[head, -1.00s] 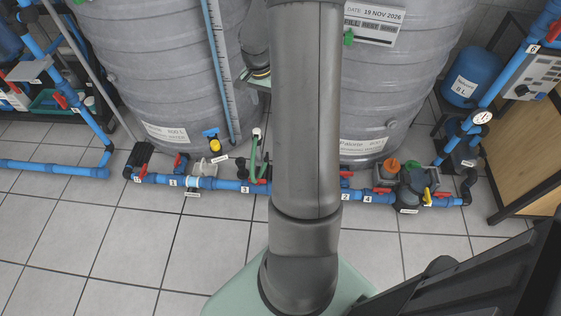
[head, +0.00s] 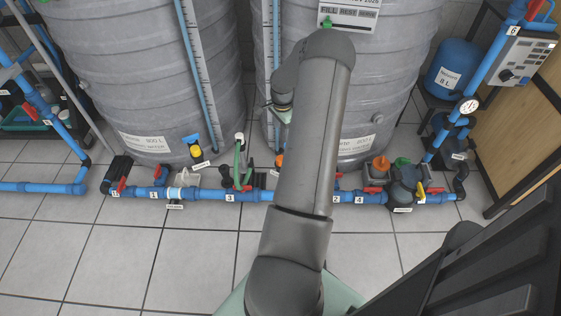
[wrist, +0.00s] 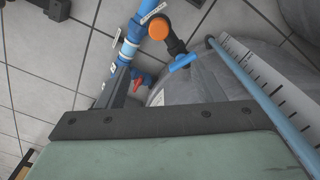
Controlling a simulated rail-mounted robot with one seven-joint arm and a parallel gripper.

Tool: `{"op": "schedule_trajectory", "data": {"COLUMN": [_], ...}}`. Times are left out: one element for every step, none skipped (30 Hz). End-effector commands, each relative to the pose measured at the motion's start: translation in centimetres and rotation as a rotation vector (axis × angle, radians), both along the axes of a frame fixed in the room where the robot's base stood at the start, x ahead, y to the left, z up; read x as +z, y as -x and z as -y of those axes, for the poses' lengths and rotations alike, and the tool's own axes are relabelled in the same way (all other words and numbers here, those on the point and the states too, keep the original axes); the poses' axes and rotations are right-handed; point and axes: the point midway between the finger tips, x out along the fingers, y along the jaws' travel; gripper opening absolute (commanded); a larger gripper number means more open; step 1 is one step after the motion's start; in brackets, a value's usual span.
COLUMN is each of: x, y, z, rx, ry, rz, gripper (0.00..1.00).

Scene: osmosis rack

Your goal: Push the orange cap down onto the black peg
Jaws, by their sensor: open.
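An orange cap (wrist: 158,28) shows round in the upper middle of the wrist view, beside a black fitting (wrist: 175,45) and a blue pipe. I cannot tell whether a black peg is under it or how the cap sits on it. In the head view a sliver of the orange cap (head: 279,160) shows at the left edge of my arm, which hides the rest. My gripper (wrist: 155,122) shows as a dark bar and pale green body across the lower wrist view, apart from the cap. It is open, with nothing seen in it; its fingertips are not clear.
Two big grey tanks (head: 140,70) stand behind the low blue pipe line (head: 235,196) with red valve handles. Another orange top (head: 380,163) is on a grey unit at the right. A pressure gauge (head: 469,106) and blue vessel stand farther right. The tiled floor in front is open.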

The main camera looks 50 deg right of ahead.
Motion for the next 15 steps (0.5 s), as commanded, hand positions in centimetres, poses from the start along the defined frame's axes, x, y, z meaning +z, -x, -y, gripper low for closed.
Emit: {"op": "schedule_trajectory", "data": {"x": [-1.1,-1.7,-2.6,-3.3,-4.0,-4.9,-5.6,-6.2,-7.1,-7.7,-8.4,-9.1,-9.6,-10.1,-10.6], "y": [0.1,0.1,0.1,0.1,0.1,0.1,0.1,0.1,0.0,0.0,0.1,0.1,0.0,0.0,0.0], "z": [0.0,0.0,-0.1,-0.1,-0.1,-0.1,-0.1,-0.1,-0.2,-0.1,-0.1,-0.1,-0.1,-0.1,-0.1], "rx": [-0.001,-0.001,-0.001,-0.002,0.0,0.0,-0.001,0.0,0.001,-0.001,-0.001,0.0,-0.001,-0.001,0.001], "ry": [-0.003,-0.003,-0.005,-0.006,-0.005,-0.006,-0.004,-0.005,-0.005,-0.005,-0.004,-0.003,-0.004,-0.004,-0.003], "rz": [-0.001,-0.001,-0.001,-0.001,-0.001,-0.001,-0.001,0.0,0.0,0.001,-0.001,0.0,0.0,0.001,0.001], "gripper": [0.61,0.61,0.61,0.61,0.61,0.61,0.61,0.61,0.61,0.61,0.61,0.61,0.61,0.61,0.61]}}
